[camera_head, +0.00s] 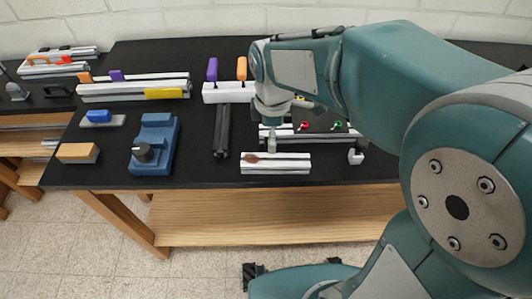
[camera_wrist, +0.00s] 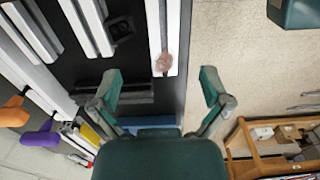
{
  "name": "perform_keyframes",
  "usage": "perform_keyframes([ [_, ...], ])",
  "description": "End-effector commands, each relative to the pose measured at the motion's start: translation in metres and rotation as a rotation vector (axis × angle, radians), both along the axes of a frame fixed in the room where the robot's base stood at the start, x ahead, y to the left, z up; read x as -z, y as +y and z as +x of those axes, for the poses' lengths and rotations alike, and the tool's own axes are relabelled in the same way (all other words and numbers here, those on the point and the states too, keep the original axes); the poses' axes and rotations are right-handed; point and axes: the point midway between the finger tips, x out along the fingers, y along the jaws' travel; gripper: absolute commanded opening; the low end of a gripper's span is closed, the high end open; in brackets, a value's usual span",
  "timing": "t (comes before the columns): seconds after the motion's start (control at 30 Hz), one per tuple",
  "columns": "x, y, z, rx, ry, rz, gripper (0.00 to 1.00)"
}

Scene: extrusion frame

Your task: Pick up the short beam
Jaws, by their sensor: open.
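The short beam (camera_head: 285,165) is a pale, grooved extrusion lying flat near the table's front edge, with a brownish spot near its left end. In the wrist view the beam (camera_wrist: 155,25) comes down from the top, its spotted end just beyond my open fingers. My gripper (camera_head: 272,142) is above the left part of the beam, in front of my arm. In the wrist view my gripper (camera_wrist: 160,88) has its two green fingertips wide apart with nothing between them. Whether the fingertips touch the beam is unclear.
A dark bar (camera_head: 222,130) lies left of the beam, and a small white bracket (camera_head: 355,157) sits to its right. Longer beams with red and green knobs (camera_head: 320,135) lie behind it. A blue fixture (camera_head: 155,145) stands farther left. The black table (camera_head: 205,178) has bare room in front.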

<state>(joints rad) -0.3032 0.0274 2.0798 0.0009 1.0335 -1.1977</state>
Motion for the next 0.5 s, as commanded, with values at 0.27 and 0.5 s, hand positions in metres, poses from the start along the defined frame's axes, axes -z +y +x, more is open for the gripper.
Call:
perform_keyframes([
  [0.27, 0.042, -0.003, -0.001, 0.003, 0.004, 0.001, 0.97],
  [0.5, 0.067, -0.003, -0.003, 0.004, 0.005, -0.003, 0.97],
])
